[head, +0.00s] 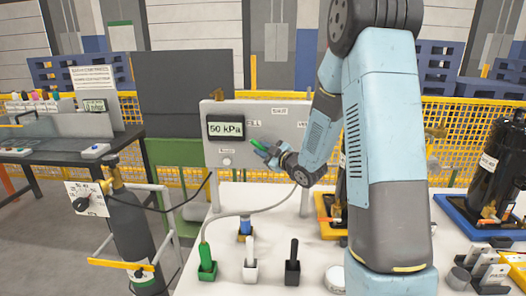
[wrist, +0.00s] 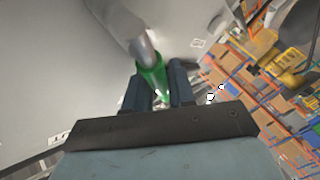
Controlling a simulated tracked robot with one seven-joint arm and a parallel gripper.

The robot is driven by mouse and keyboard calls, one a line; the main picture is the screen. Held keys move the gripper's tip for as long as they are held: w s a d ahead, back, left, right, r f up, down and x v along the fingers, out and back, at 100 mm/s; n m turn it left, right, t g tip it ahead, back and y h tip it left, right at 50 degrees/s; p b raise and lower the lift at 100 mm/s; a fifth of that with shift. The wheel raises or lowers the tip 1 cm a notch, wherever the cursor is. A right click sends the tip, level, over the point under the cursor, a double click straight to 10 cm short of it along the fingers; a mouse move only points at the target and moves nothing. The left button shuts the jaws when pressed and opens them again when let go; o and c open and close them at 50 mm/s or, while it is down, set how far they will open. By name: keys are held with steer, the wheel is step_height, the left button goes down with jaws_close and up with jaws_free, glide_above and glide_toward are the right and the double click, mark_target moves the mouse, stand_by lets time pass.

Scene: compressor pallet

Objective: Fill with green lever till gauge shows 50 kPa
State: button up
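The gauge (head: 226,129) on the upright grey panel (head: 285,112) reads 50 kPa in the head view. The green lever (head: 259,145) sticks out of the panel to the right of the gauge, partly hidden by my gripper (head: 267,151). In the wrist view the green lever (wrist: 152,78) lies between my two fingers (wrist: 158,88) and fills the gap between them, so my gripper looks shut on it. A label above the lever is partly hidden and reads "FILL" only in part.
On the white table below stand a green (head: 207,268), a white (head: 250,270) and a black (head: 292,268) holder with upright handles. A grey hose (head: 250,212) runs to the green one. A black cylinder (head: 495,165) stands at right; a dark gas bottle (head: 133,232) stands at left.

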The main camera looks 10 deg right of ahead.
jaws_close()
steer(key=shift+a, duration=0.2)
